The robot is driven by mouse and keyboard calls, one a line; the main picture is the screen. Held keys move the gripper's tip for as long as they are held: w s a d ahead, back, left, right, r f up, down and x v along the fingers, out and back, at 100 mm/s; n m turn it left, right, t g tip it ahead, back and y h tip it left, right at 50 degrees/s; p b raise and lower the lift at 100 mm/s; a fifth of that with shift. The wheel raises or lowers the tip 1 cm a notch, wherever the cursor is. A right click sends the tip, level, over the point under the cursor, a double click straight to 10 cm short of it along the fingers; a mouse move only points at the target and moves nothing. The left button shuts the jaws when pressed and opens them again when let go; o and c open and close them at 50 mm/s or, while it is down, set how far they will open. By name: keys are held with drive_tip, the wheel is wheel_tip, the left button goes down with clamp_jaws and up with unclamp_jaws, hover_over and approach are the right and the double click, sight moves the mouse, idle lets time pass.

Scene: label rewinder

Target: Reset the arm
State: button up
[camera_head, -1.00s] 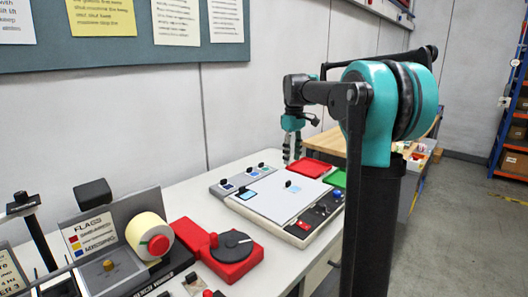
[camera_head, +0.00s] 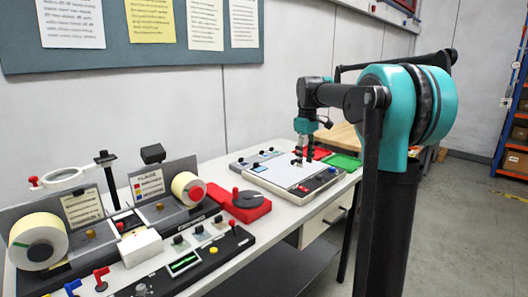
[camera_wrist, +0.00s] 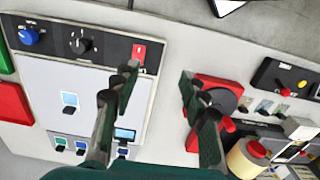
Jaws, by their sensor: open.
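My gripper (camera_head: 303,158) hangs fingers down above the grey-white panel (camera_head: 278,174) on the bench in the head view. In the wrist view my gripper (camera_wrist: 160,88) has its two fingers spread apart, with nothing between them. The wrist view shows the white panel (camera_wrist: 52,104) to the left of the fingers and the red dial unit (camera_wrist: 218,84) behind the right finger. My arm is folded at the right of the head view.
The label rewinder, with a cream roll (camera_head: 38,241) and a smaller roll (camera_head: 187,189), fills the bench's left part. The red dial unit (camera_head: 252,213) stands between it and the panel. Red and green trays (camera_head: 343,162) lie behind. A wall board (camera_head: 140,50) hangs above.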

drive_tip(key=s+d+f+m+t, duration=0.2)
drive_tip(key=s+f+m, duration=0.2)
drive_tip(key=s+f, duration=0.9)
drive_tip(key=s+d+f+m+t, duration=0.2)
drive_tip(key=s+f+m, duration=0.2)
drive_tip(key=s+f, duration=0.9)
drive_tip(key=s, duration=0.3)
drive_tip(key=shift+s+f+m, duration=0.15)
drive_tip(key=shift+f+m, duration=0.1)
drive_tip(key=shift+m, duration=0.15)
drive_tip(key=shift+d, duration=0.1)
